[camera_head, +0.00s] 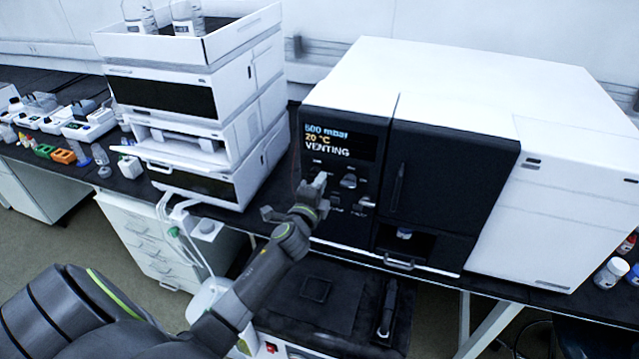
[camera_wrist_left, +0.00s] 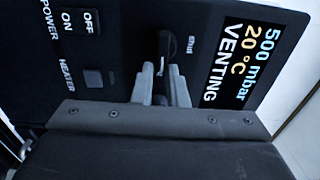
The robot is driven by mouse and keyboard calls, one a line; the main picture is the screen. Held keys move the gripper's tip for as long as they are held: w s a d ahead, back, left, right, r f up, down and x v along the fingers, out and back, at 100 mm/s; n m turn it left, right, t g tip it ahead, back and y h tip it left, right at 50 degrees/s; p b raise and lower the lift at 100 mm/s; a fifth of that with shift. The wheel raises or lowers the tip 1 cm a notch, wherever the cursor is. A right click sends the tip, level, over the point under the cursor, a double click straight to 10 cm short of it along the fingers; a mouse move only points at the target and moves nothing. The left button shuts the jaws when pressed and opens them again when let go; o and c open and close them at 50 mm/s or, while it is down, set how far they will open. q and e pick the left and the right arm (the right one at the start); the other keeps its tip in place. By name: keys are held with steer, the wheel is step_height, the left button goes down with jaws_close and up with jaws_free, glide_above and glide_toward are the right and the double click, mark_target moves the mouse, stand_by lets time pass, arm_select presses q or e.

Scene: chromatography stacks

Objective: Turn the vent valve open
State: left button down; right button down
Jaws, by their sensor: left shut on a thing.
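The vent valve (camera_wrist_left: 166,45) is a dark handle on the black control panel, with a label beside it that seems to read "Shut". My left gripper (camera_head: 317,184) reaches the panel just below the display. In the left wrist view its two pale fingers (camera_wrist_left: 162,82) are closed on either side of the valve handle and hold it. In the head view the gripper hides the valve. The display (camera_head: 340,140) reads 500 mbar, 20 °C and VENTING. My right gripper is not in view.
Heater and power buttons (camera_wrist_left: 80,22) sit beside the valve. A dark door with a handle (camera_head: 398,187) is right of the panel. A white instrument stack (camera_head: 190,100) stands to the left. Bottles (camera_head: 612,272) stand at the right edge.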

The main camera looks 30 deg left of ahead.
arm_select(q)
steer(key=c, duration=1.6)
jaws_free()
steer(key=shift+s+a, duration=0.1)
steer(key=shift+a, duration=0.05)
steer(key=shift+o, duration=0.6)
steer(key=shift+a, duration=0.15)
steer(key=b+v, duration=0.2)
steer(key=v, duration=1.5)
steer(key=shift+s, duration=0.25)
